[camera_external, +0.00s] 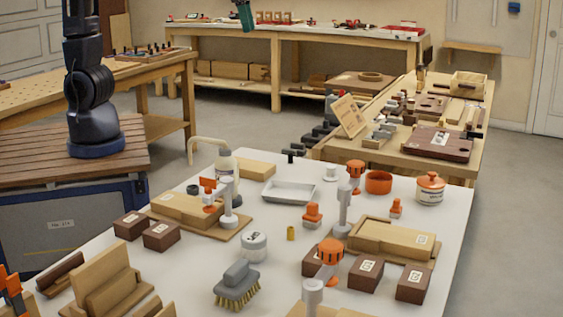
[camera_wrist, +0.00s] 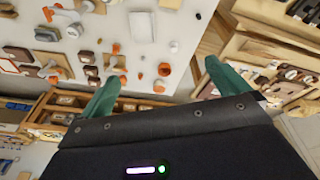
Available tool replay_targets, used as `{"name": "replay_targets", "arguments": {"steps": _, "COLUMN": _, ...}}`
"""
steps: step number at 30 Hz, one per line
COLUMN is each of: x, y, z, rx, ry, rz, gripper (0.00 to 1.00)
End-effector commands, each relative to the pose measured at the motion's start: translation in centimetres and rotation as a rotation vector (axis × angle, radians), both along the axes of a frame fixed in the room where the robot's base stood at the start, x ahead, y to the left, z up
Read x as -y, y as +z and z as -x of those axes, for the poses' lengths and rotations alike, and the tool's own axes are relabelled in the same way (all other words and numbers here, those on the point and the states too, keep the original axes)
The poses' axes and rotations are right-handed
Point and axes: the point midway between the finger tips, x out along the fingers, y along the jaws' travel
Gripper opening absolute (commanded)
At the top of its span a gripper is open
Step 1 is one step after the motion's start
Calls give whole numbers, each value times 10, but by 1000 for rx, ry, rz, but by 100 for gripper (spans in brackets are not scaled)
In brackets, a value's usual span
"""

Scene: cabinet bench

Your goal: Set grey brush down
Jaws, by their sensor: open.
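The grey brush (camera_external: 237,284) rests on the white table (camera_external: 200,290) near its front edge in the external view, bristles down, with its grey handle on top. Nothing is holding it. My gripper (camera_wrist: 162,70) has two green fingers spread apart in the wrist view, with nothing between them. A green finger (camera_external: 245,15) of it also shows at the top edge of the external view, high up and far from the brush.
A white lidded jar (camera_external: 254,245) stands just behind the brush. Brown blocks (camera_external: 161,236) and wooden pieces lie to its left. An orange-topped clamp (camera_external: 330,256) stands to its right. A grey tray (camera_external: 290,192) lies farther back. Bare table surrounds the brush.

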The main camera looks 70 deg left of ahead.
Motion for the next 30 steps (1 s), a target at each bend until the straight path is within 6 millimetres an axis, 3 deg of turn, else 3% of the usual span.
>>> {"name": "replay_targets", "arguments": {"steps": 1, "x": -24, "y": 7, "z": 7, "rx": 12, "ry": 23, "rz": 4, "gripper": 100}}
{"name": "replay_targets", "arguments": {"steps": 6, "x": -91, "y": 18, "z": 35, "rx": 45, "ry": 87, "rz": 11, "gripper": 100}}
{"name": "replay_targets", "arguments": {"steps": 15, "x": -190, "y": 19, "z": 103, "rx": 107, "ry": 200, "rz": 11, "gripper": 100}}
{"name": "replay_targets", "arguments": {"steps": 24, "x": -255, "y": -2, "z": 178, "rx": 167, "ry": 308, "rz": -5, "gripper": 100}}
{"name": "replay_targets", "arguments": {"steps": 30, "x": -273, "y": -16, "z": 208, "rx": 189, "ry": 351, "rz": -16, "gripper": 100}}
